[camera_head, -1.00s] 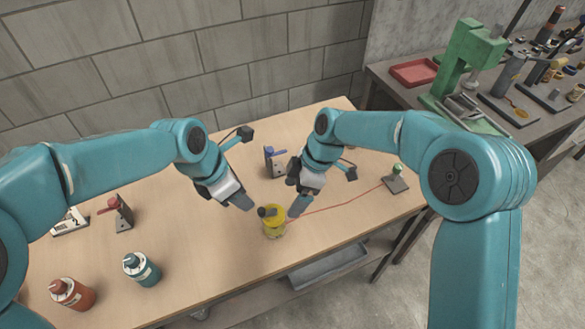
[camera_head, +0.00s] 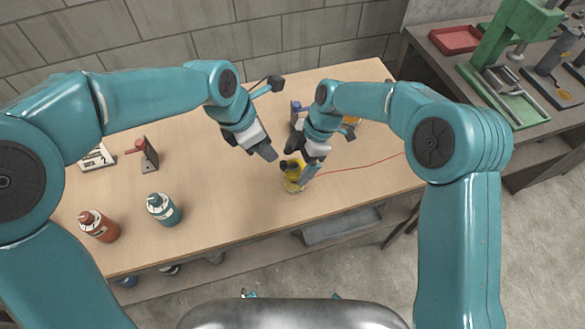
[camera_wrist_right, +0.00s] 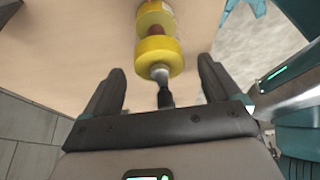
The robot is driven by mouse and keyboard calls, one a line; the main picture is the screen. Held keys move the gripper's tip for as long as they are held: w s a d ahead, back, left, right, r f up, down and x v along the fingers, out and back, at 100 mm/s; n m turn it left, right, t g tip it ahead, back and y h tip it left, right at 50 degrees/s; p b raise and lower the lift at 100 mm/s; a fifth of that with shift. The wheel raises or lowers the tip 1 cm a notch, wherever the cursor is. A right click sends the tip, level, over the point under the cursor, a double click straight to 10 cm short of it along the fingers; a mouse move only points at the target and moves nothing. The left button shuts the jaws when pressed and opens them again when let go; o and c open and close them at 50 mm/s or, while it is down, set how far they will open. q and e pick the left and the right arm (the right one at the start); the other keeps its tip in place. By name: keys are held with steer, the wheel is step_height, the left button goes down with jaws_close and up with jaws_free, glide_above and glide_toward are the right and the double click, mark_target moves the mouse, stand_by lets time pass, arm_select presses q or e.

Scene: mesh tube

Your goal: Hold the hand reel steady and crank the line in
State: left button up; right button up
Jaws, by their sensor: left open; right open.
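The yellow hand reel (camera_head: 295,184) stands near the front edge of the wooden bench. A red line (camera_head: 360,165) runs from it to the right and passes behind my right arm. My left gripper (camera_head: 267,153) is open and empty, up and left of the reel, apart from it. My right gripper (camera_head: 305,168) is open at the reel's right side and hides part of it. In the right wrist view the yellow reel (camera_wrist_right: 155,50) lies ahead, with a dark crank knob (camera_wrist_right: 165,98) between the open fingers. I cannot tell whether they touch it.
A red-brown bottle (camera_head: 100,228) and a teal bottle (camera_head: 163,210) stand at the front left. A red-handled clamp (camera_head: 148,155) stands behind them. A blue-handled part (camera_head: 296,112) is behind my right gripper. A side bench at right holds a green press (camera_head: 510,40) and red tray (camera_head: 456,39).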

mark_target(295, 166)
steer(key=shift+x, duration=2)
steer(key=shift+r, duration=0.1)
